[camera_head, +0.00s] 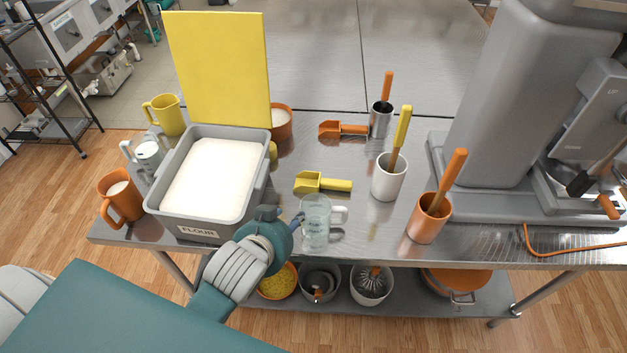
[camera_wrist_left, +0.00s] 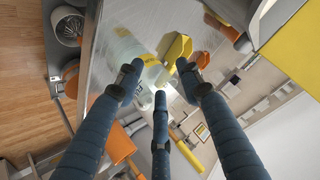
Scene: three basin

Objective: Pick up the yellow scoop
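The yellow scoop (camera_head: 322,183) lies on the steel table, right of the flour bin, with its handle pointing right. In the left wrist view, the yellow scoop (camera_wrist_left: 176,48) shows just beyond the fingertips. My left gripper (camera_head: 288,215) is at the table's front edge, nearer the camera than the scoop and apart from it. In the left wrist view, its three fingers (camera_wrist_left: 160,78) are spread with nothing held between them. A clear measuring jug (camera_head: 316,220) stands close to the fingers, in front of the scoop. My right gripper is out of view.
The grey flour bin (camera_head: 197,228) stands left, with a yellow board (camera_head: 218,70) upright behind it. An orange scoop (camera_head: 343,129) lies behind the yellow one. A white cup (camera_head: 389,180) and orange cup (camera_head: 428,220) holding tools stand right. A large grey machine (camera_head: 530,100) fills the right.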

